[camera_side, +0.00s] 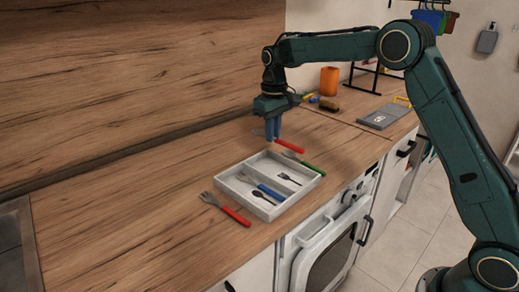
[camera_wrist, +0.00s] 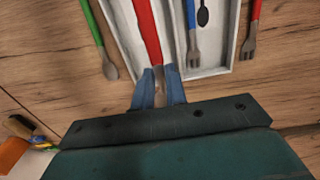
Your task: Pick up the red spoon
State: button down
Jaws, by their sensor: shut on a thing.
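The red spoon's red handle (camera_side: 291,146) sticks out to the right of my gripper (camera_side: 272,136) in the side view. In the wrist view the red handle (camera_wrist: 147,28) runs upward from between the two blue fingers of my gripper (camera_wrist: 162,88). The fingers are shut on the metal part of the spoon. The handle overlaps the cutlery tray in the wrist view, and the spoon appears held above the counter behind the tray.
A pale cutlery tray (camera_side: 300,195) holds blue-handled and dark cutlery. A red-handled fork (camera_side: 228,209) lies left of it, and a green-handled spoon (camera_side: 306,163) lies by its far side. An orange cup (camera_side: 329,81) stands at the back. The left counter is clear.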

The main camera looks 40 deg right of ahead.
notch_tip(320, 180, up, 8)
jog(key=shift+f, duration=0.1)
